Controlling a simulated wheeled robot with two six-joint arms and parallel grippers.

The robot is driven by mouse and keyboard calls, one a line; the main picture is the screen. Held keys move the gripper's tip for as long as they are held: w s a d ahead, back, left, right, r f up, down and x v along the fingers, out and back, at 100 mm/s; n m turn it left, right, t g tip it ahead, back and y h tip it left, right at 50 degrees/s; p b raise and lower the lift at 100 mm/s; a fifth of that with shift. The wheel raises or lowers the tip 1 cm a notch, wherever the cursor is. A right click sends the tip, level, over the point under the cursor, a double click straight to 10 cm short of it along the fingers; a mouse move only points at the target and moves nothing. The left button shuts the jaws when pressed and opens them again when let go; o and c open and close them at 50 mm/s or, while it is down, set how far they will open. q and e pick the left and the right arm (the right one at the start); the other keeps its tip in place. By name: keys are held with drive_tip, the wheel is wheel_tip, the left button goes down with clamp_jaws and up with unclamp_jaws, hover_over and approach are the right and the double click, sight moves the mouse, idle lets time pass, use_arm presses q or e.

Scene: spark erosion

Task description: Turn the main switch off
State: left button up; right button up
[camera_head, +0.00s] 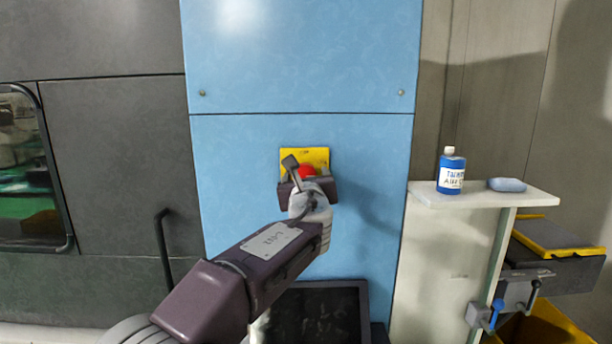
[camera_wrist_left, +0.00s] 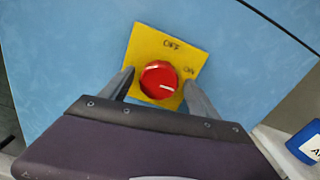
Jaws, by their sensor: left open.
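The main switch is a red round knob (camera_wrist_left: 160,79) on a yellow plate (camera_wrist_left: 149,46) fixed to a blue cabinet panel. The plate reads OFF at the top and ON at the right. A white mark on the knob lies toward its right side, on the ON side. In the head view the red knob (camera_head: 306,171) shows partly above my left gripper (camera_head: 307,180), which hides the plate's lower part. In the left wrist view my left gripper (camera_wrist_left: 158,76) is open, with one finger on each side of the knob. Contact cannot be told. My right gripper is not in view.
At the right a white shelf (camera_head: 480,201) carries a blue bottle (camera_head: 451,172) and a blue-grey oval item (camera_head: 507,185). A dark door handle (camera_head: 163,250) sticks out at the left. The blue panel (camera_head: 240,160) around the switch is clear.

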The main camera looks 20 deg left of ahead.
use_arm(q)
drive_tip(key=shift+a, duration=0.1)
drive_tip(key=c, duration=1.4)
drive_tip(key=shift+o, duration=0.2)
drive_tip(key=shift+f, duration=0.1)
drive_tip(key=shift+w+n+b, duration=0.1)
drive_tip(key=shift+n+b, duration=4.35)
drive_tip(key=shift+n, duration=4.45)
drive_tip(key=o, duration=1.4)
drive_tip(key=shift+c, duration=0.2)
